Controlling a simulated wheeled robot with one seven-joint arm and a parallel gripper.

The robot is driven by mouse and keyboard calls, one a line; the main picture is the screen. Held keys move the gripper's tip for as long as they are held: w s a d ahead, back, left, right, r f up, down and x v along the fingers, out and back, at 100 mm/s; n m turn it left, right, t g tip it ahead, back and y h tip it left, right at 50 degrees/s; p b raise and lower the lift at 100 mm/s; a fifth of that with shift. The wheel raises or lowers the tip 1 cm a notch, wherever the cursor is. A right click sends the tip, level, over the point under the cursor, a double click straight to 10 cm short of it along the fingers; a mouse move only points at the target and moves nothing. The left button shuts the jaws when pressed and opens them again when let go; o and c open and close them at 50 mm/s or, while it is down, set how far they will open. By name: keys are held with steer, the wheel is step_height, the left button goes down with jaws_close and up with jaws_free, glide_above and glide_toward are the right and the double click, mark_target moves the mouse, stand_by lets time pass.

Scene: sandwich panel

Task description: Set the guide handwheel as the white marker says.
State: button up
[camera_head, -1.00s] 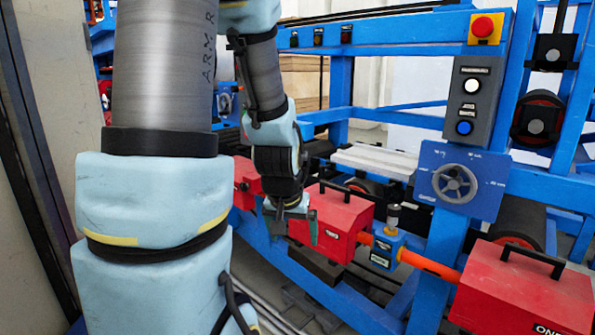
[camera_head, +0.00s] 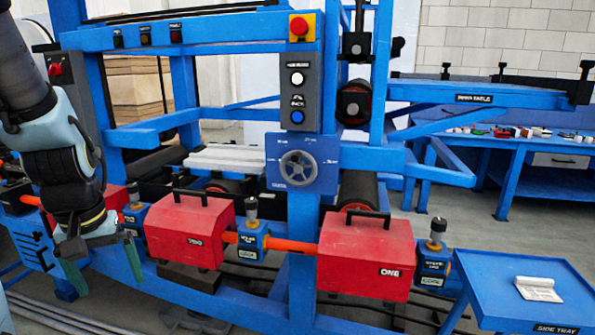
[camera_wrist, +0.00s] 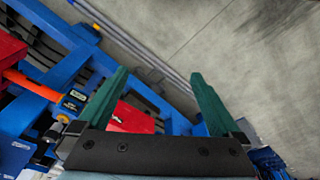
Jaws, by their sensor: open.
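The guide handwheel (camera_head: 298,168) is a grey spoked wheel on a blue plate (camera_head: 328,151), fixed to the blue frame at the middle of the head view. Small white marks and lettering show around the wheel on the plate, too small to read. I cannot tell which white mark is the marker. My gripper (camera_head: 100,262) hangs at the lower left, well left of and below the handwheel. Its green fingers are apart and empty. The wrist view also shows the open fingers (camera_wrist: 162,105), pointing down past the machine toward the floor. The handwheel is not in the wrist view.
Red boxes with black handles, one marked ONE (camera_head: 367,255) and another (camera_head: 190,228), sit on an orange bar below the handwheel. A blue side tray (camera_head: 520,295) is at right.

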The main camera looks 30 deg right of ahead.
mark_target(295, 159)
steer(key=shift+c, duration=0.2)
